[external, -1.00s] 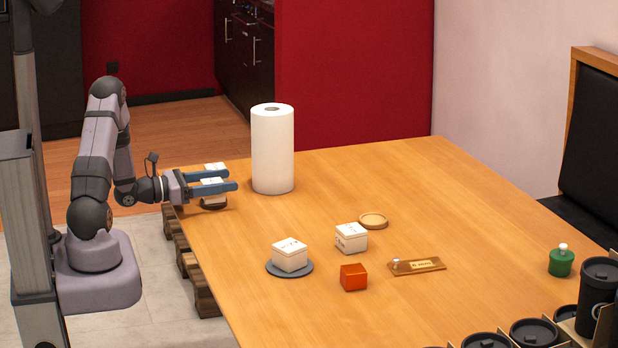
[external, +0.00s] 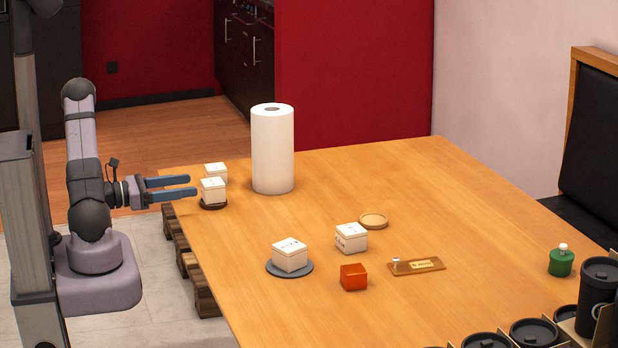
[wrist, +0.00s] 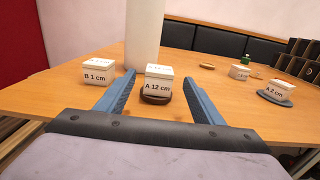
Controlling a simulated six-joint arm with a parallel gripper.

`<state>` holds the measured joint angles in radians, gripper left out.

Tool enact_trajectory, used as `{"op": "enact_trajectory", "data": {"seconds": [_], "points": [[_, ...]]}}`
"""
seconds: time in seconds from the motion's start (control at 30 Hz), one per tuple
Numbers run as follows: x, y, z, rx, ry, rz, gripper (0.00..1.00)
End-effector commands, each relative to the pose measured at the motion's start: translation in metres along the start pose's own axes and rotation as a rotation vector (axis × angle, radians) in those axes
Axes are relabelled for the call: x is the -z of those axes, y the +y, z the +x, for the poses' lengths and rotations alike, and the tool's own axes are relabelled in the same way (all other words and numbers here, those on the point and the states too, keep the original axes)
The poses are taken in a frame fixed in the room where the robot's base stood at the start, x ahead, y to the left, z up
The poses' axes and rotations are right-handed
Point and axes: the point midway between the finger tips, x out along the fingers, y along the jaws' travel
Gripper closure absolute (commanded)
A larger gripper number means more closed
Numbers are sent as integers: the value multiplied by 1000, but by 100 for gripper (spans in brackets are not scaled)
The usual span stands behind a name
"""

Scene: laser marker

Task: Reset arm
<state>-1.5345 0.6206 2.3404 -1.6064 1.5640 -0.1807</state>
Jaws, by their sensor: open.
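My gripper (external: 192,186) is open and empty, with its two blue fingers level just left of the white boxes at the table's far left corner. In the wrist view, the open fingers (wrist: 158,86) point toward a white box marked "A 12 cm" (wrist: 158,83) on a dark round coaster (wrist: 155,99). That box also shows in the external view (external: 213,191). A second white box, marked "B 1 cm" (wrist: 98,74), stands to its left in the wrist view, and behind it in the external view (external: 215,170). My gripper is apart from both.
A paper towel roll (external: 272,150) stands behind the boxes. A white box (external: 290,254) on a grey coaster (external: 268,267), another white box (external: 351,238), an orange cube (external: 353,277), a wooden coaster (external: 373,221) and a small board (external: 417,266) lie mid-table. A green bottle (external: 561,262) stands right.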

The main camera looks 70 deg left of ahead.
Motion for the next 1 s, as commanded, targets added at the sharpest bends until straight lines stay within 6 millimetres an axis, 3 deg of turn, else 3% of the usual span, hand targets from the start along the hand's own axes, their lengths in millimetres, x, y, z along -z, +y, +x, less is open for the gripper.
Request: {"op": "enact_trajectory", "data": {"seconds": [0.3,0.47,0.57,0.63,0.77,0.9,1.0], "points": [[-2,-1,1,5,1,2,39],[-17,-22,10,91,14,31,39],[-30,-53,21,212,39,70,39],[-34,-84,31,328,81,108,39],[-46,-164,38,639,186,234,39],[-52,-242,17,1007,293,443,39],[-56,-278,-8,1255,346,626,39]]}}
